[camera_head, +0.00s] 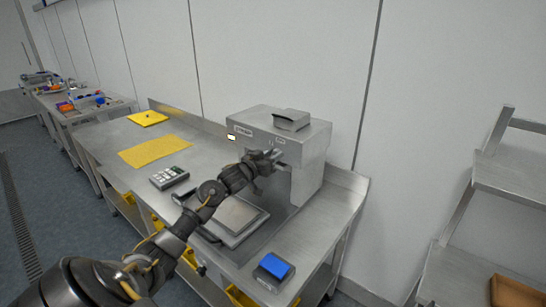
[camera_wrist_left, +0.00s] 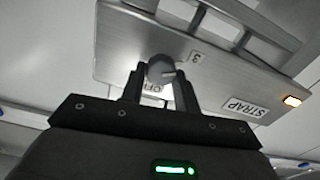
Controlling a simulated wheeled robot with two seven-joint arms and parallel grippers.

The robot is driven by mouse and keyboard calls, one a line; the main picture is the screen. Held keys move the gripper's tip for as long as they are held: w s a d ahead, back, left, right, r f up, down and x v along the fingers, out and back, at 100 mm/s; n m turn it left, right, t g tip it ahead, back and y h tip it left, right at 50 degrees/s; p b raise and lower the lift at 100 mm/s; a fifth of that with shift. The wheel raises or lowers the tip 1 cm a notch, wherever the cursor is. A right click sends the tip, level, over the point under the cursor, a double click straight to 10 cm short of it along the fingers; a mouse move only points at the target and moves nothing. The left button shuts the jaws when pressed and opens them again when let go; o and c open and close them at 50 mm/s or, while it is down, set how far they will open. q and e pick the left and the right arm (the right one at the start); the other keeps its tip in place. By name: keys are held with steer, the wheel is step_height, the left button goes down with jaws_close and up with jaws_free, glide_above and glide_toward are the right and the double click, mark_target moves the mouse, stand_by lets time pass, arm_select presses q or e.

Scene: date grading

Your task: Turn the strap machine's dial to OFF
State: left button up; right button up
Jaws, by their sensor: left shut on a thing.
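The strap machine (camera_head: 312,150) is a grey metal box on the steel bench, with a STRAP label (camera_wrist_left: 243,108) and a lit orange lamp (camera_wrist_left: 292,101) on its front. Its dial (camera_wrist_left: 160,66) is a small round grey knob with a pale mark pointing right in the left wrist view. A "3" label (camera_wrist_left: 195,56) is up and right of it; a partly hidden label reading like OFF (camera_wrist_left: 152,88) lies below, behind the fingers. My left gripper (camera_head: 266,163) is at the machine's front, its fingers shut on the dial. In the head view the gripper hides the dial.
Below the machine's head is a flat plate (camera_head: 238,216). A keypad device (camera_head: 168,178), a yellow mat (camera_head: 155,151) and a blue-topped box (camera_head: 272,269) stand on the bench. A metal shelf rack (camera_head: 510,180) stands at right.

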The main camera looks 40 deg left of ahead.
arm_select(q)
steer(key=shift+d+f+m+b, duration=0.1)
steer(key=shift+m+b, duration=2.2)
steer(key=shift+m, duration=1.5)
steer(key=shift+d+f+m+b, duration=0.15)
steer(key=shift+m+b, duration=2.2)
steer(key=shift+m, duration=1.45)
steer(key=shift+f+m+b, duration=0.1)
steer(key=shift+m+b, duration=2.2)
steer(key=shift+m, duration=1.5)
steer(key=o, duration=1)
